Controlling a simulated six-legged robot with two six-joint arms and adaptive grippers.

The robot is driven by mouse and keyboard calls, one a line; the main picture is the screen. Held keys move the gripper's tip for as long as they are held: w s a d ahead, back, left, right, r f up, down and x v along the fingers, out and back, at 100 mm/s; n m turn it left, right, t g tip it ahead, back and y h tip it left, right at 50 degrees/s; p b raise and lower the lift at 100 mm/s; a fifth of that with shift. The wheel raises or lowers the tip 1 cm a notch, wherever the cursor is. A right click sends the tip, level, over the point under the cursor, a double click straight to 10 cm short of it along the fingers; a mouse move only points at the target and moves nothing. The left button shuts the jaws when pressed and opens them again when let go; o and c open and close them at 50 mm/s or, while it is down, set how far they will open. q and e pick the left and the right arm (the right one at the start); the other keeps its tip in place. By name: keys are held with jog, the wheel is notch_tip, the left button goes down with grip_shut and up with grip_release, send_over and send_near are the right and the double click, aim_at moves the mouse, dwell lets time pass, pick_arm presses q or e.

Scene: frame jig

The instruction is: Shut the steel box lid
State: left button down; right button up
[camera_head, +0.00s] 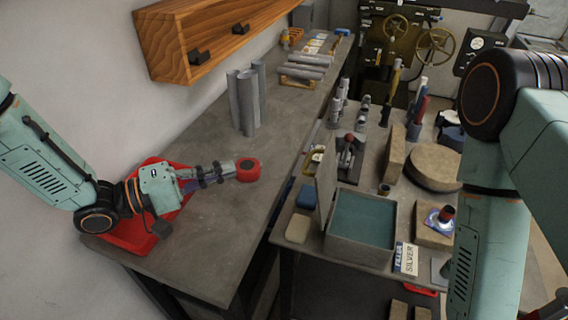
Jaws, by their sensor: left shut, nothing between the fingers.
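The steel box (355,250) stands at the front of the right-hand bench, with a teal interior showing. Its lid (325,187) stands up, open, along the box's left side. My left gripper (227,171) is shut and empty over the left bench, well to the left of the box and lid. Its tips are close to a round red object (248,170); I cannot tell if they touch. My right arm crosses the right side of the view, but its gripper is not seen.
The left bench (190,235) has bare room at its front. Grey cylinders (246,98) stand behind my left gripper. A red item (130,232) lies under my left arm. Beside the box are a blue block (307,196), a pale block (298,228) and a label card (405,258).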

pick_arm(q)
jog(key=s+d+x, duration=0.1)
jog(key=s+x, duration=0.1)
jog(key=x, duration=1)
jog(key=shift+s+d, duration=0.25)
jog(key=shift+d, duration=0.05)
jog(key=shift+w+f, duration=0.15)
jog(key=shift+p, duration=0.3)
